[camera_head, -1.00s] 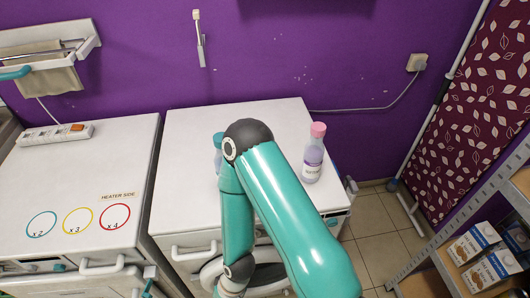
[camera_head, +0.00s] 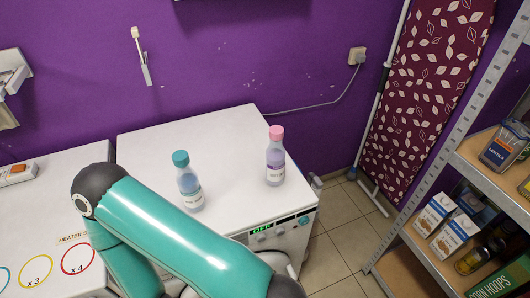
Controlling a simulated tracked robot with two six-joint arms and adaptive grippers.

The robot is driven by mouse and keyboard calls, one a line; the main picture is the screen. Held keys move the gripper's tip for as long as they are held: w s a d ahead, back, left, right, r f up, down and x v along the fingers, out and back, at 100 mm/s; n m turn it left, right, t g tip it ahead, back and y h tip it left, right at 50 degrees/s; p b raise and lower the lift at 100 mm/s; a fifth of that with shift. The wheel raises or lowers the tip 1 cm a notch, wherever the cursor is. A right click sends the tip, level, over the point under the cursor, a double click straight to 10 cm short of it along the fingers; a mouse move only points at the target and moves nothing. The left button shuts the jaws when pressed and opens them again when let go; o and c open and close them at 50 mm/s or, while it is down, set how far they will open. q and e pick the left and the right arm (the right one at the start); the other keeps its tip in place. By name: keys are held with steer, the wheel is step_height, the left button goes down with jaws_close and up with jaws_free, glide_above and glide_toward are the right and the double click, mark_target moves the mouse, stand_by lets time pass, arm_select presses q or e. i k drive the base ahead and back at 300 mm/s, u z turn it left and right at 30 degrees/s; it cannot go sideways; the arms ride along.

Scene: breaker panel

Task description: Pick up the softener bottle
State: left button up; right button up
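Two bottles stand upright on the white washing machine top (camera_head: 230,135). One bottle (camera_head: 275,160) has a pink cap and pale purple contents and stands near the right edge. The other bottle (camera_head: 189,185) has a teal cap and stands further left, close behind my teal arm. Their labels are too small to read, so I cannot tell for sure which is the softener. My arm crosses the lower left of the view, its elbow over the left of the machine. Neither of my grippers shows in the view.
A white surface with coloured rings (camera_head: 78,258) and a power strip (camera_head: 18,172) is at the left. A metal shelf (camera_head: 490,170) with boxes stands at the right. An ironing board (camera_head: 425,90) leans against the purple wall. The machine's display reads OFF.

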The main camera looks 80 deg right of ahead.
mark_target(275, 153)
steer(key=u, duration=0.65)
steer(key=i, duration=0.85)
steer(key=z, duration=2.8)
steer(key=k, duration=0.5)
steer(key=z, duration=0.2)
steer(key=i, duration=0.5)
steer(key=u, duration=0.1)
